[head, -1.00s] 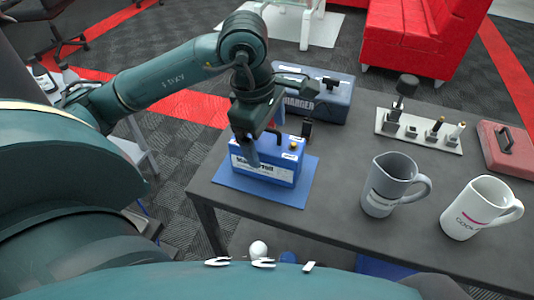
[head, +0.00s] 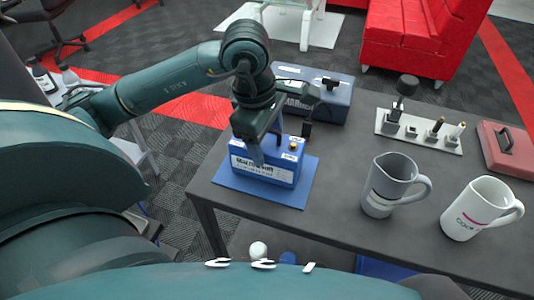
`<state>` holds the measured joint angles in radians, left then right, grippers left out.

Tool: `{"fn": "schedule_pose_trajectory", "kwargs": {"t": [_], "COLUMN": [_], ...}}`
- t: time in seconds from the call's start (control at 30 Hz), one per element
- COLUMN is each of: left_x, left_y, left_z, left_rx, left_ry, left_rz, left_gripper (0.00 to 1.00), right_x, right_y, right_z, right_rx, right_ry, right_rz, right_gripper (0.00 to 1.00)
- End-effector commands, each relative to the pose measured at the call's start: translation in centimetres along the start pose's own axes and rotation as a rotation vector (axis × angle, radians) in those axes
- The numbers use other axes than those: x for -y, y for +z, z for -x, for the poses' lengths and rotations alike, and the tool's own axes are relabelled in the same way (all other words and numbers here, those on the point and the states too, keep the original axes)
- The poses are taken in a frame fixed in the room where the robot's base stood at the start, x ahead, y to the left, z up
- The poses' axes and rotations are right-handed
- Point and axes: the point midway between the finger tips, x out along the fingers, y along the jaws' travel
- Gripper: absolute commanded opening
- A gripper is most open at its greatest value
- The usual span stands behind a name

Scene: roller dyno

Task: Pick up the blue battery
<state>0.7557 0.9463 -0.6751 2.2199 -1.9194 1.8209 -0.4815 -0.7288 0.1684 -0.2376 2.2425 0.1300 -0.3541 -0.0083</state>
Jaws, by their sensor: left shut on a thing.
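The blue battery (head: 283,167) stands upright on a blue mat (head: 293,195) at the left end of the dark table. It has a white label on its front and a brass-coloured terminal on top. My left gripper (head: 256,150) comes down from above and is shut on the battery near the left part of its top. The arm and gripper hide part of the battery's top. I see no gap between the battery and the mat. My right gripper does not show.
A tray with several fittings (head: 420,142) and a red case (head: 505,150) lie farther back right.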

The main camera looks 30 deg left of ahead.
Motion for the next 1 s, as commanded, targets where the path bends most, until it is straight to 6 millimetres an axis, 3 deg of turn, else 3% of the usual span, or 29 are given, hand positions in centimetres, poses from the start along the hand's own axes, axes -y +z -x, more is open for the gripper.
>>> {"fn": "schedule_pose_trajectory", "kwargs": {"t": [0.43, 0.77, 1.0], "left_x": [0.0, -0.2, -0.9], "left_y": [0.0, 0.1, 0.6], "left_z": [0.0, 0.9, 5.2], "left_rx": [0.000, 0.001, 0.003], "left_ry": [0.000, 0.005, 0.009], "left_rz": [-0.001, 0.000, -0.001], "left_gripper": [0.00, 0.00, 0.00], "right_x": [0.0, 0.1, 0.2], "right_y": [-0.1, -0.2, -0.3], "right_z": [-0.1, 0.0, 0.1], "right_rx": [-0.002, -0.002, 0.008], "right_ry": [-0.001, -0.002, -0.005], "right_rz": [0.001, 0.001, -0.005], "right_gripper": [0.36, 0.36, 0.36]}}
